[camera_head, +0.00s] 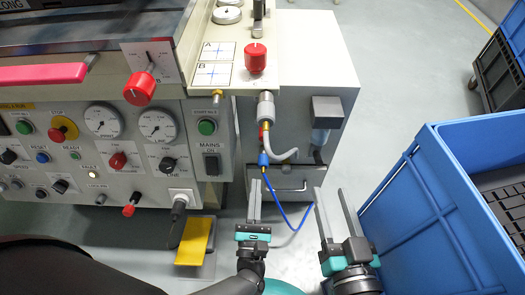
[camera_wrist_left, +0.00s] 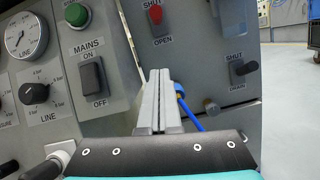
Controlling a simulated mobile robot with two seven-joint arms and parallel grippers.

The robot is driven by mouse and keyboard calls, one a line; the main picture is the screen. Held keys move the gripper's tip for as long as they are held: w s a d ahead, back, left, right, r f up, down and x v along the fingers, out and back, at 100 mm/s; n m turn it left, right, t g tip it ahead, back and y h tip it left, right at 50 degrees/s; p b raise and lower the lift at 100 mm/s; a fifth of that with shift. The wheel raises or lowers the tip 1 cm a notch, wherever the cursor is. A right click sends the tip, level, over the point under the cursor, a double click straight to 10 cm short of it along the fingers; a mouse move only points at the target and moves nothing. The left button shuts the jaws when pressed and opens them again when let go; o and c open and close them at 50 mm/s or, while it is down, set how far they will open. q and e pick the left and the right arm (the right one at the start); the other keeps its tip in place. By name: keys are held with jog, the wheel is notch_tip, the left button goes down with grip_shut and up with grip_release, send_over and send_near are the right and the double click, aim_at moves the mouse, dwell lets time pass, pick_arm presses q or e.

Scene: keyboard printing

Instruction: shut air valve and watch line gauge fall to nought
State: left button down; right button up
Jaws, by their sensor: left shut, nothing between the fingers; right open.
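The air valve's red handle (camera_wrist_left: 156,18) is on the grey panel between the words SHUT and OPEN, at the top of the left wrist view; I cannot tell its exact setting. In the head view the red handle (camera_head: 265,136) is mostly hidden by the hose. The round white line gauge (camera_head: 158,127) is on the front panel and shows at the left wrist view's upper left (camera_wrist_left: 26,36); its reading is too small to tell. My left gripper (camera_head: 254,184) is shut and empty, below and in front of the valve, apart from it. My right gripper (camera_head: 332,195) is open and empty.
A black drain knob (camera_wrist_left: 244,67) sits right of the valve. A blue hose (camera_head: 288,215) loops down past my left gripper. The MAINS switch (camera_wrist_left: 92,76) is to the left. A blue crate (camera_head: 425,190) stands at right, close to my right gripper.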

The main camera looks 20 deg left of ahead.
pick_arm(q)
jog(key=w+a+r, duration=0.1)
jog(key=w+r, duration=0.5)
jog(key=w, duration=0.3)
jog(key=shift+a, duration=0.2)
pick_arm(e)
jog(key=shift+s+r+t, duration=0.2)
jog(key=shift+s+t, duration=0.1)
jog(key=shift+s, duration=0.05)
pick_arm(q)
jog(key=shift+r, duration=0.1)
pick_arm(e)
jog(key=shift+a, duration=0.15)
pick_arm(q)
jog(key=shift+s+r+g+p, duration=0.1)
jog(key=shift+r+g+p, duration=0.2)
jog(key=shift+g, duration=0.1)
pick_arm(e)
jog(key=shift+w+a+f+g, duration=0.4)
jog(key=shift+a+f+g, duration=0.05)
jog(key=shift+g, duration=0.35)
